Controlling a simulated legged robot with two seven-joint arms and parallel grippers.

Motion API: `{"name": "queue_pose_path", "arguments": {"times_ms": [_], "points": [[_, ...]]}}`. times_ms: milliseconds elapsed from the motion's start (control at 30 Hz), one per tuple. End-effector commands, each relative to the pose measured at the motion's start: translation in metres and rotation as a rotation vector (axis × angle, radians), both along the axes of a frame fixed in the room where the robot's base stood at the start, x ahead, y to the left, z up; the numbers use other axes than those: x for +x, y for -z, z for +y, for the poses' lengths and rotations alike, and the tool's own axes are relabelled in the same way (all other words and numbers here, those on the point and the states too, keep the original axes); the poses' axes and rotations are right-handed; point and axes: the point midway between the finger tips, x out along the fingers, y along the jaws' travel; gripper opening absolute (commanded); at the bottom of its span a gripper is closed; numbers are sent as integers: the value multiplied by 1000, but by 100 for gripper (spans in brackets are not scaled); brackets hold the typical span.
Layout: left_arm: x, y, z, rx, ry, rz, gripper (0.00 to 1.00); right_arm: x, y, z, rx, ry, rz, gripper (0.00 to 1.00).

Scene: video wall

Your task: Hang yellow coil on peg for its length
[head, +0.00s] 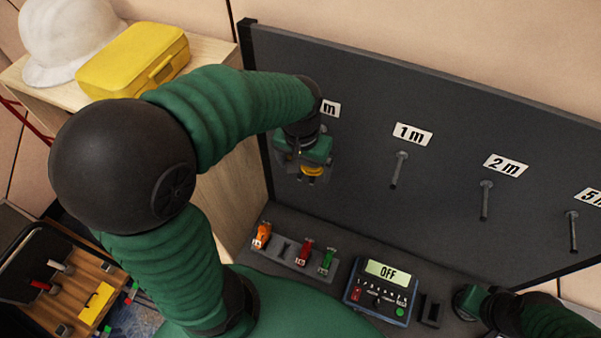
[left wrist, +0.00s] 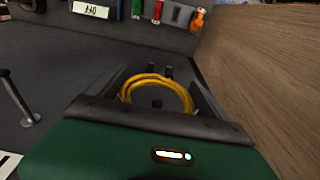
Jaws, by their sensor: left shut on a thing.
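The yellow coil (head: 312,171) is in my left gripper (head: 308,174), in front of the left end of the dark peg board. In the left wrist view the coil (left wrist: 183,91) is a ring between the shut fingers. Pegs stick out under labels "1 m" (head: 398,170), "2 m" (head: 485,200) and "5 m" (head: 573,231), all bare. A leftmost label (head: 330,108) is partly covered by my arm, showing only "m". Any peg below it is hidden. My right arm shows at the lower right; its gripper state is unclear.
On the ledge below stand orange (head: 262,236), red (head: 304,251) and green (head: 327,261) clips and a meter (head: 382,290) reading "OFF". A yellow case (head: 133,60) and white helmet (head: 66,38) sit on a wooden cabinet at left. An open toolbox (head: 60,275) is lower left.

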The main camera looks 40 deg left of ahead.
Motion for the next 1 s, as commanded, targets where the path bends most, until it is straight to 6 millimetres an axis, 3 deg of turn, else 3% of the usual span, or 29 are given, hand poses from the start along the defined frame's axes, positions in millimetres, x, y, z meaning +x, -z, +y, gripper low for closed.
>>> {"name": "queue_pose_path", "arguments": {"times_ms": [500,700,1000], "points": [[42,2,11,0,-1,-1,34,0,1,0,0,0,0,0],[42,17,11,0,-1,-1,34,0,12,0,0,0,0,0],[42,19,10,0,-1,-1,34,0,13,0,0,0,0,0]]}}
